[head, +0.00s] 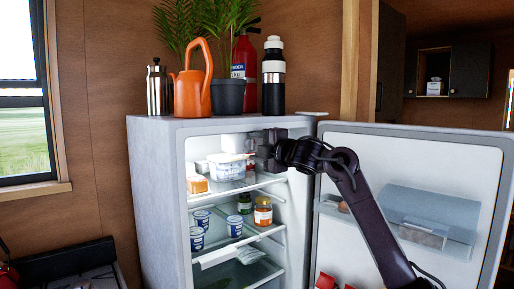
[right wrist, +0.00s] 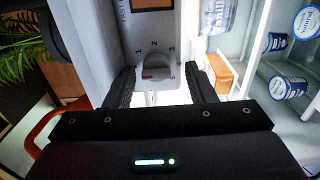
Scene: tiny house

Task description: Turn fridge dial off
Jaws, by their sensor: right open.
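The grey fridge (head: 158,190) stands open, with its door (head: 430,160) swung out to the right. In the right wrist view the round dial (right wrist: 156,68) sits on a pale panel (right wrist: 155,40) with numbers around it. The dial's exact setting is too small to tell. My right gripper (head: 262,150) reaches into the top of the fridge. In the right wrist view its open fingers (right wrist: 159,76) stand on either side of the dial; whether they touch it I cannot tell. In the head view the dial is hidden. My left gripper is not in view.
Shelves hold a white tub (head: 227,172), an orange-and-white pack (head: 197,185), jars (head: 263,212) and several yogurt cups (head: 201,219). On top stand an orange watering can (head: 192,95), a plant pot (head: 228,96), a fire extinguisher (head: 245,60) and flasks (head: 273,80).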

